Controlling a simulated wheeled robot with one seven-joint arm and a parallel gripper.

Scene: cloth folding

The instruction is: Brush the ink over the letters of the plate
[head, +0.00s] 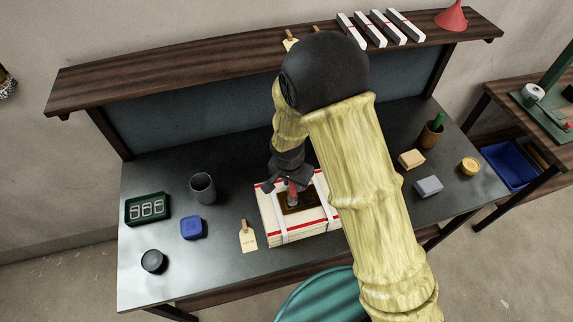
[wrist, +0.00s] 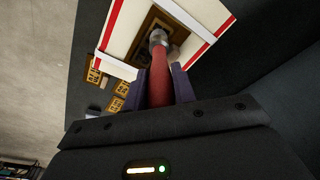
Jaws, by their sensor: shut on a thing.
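My gripper (head: 289,185) is shut on a brush with a red handle (head: 293,192). In the wrist view, the gripper (wrist: 158,88) holds the red handle (wrist: 160,78) between its two dark fingers. The brush's grey ferrule and head (wrist: 158,38) point at the brown plate (wrist: 178,32) with a dark middle. The plate lies on a white box with red stripes and pale straps (head: 272,226). The brush head appears over or on the plate; contact cannot be told. The letters are hard to make out, and my arm hides part of the box in the head view.
Left on the grey table (head: 150,285) are a green tray (head: 148,209), grey cup (head: 203,187), blue block (head: 192,228), round black pot (head: 153,261) and tag (head: 247,238). Right are a tan block (head: 411,159), grey block (head: 428,186) and brown cup (head: 431,135). A shelf (head: 200,75) overhangs the back.

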